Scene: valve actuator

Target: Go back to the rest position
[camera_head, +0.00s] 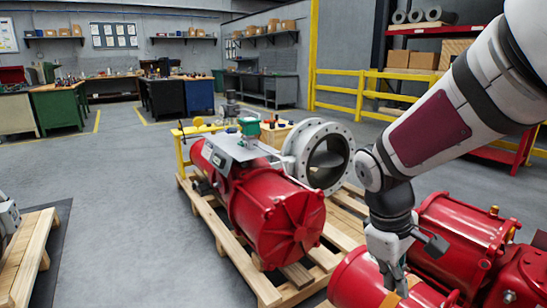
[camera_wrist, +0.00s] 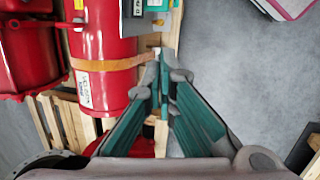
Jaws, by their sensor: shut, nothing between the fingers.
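My gripper (camera_head: 393,283) hangs fingers-down at the end of my arm, at the lower right of the head view. It overlaps the picture of the near red cylinder (camera_head: 360,278); I cannot tell the gap between them. In the wrist view my gripper (camera_wrist: 167,72) has its fingertips together with nothing held. There a red cylinder (camera_wrist: 101,45) with an orange-brown strap (camera_wrist: 108,64) and a white label lies just left of the fingers. A red valve actuator (camera_head: 270,205) lies on a wooden pallet (camera_head: 236,265) left of my gripper.
A grey flanged valve body (camera_head: 318,150) stands behind the actuator. More red actuator parts (camera_head: 470,230) lie right of my gripper. A yellow railing (camera_head: 345,90) and shelves stand behind my arm. Workbenches (camera_head: 58,105) line the back. Grey floor (camera_head: 125,190) is clear at left centre.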

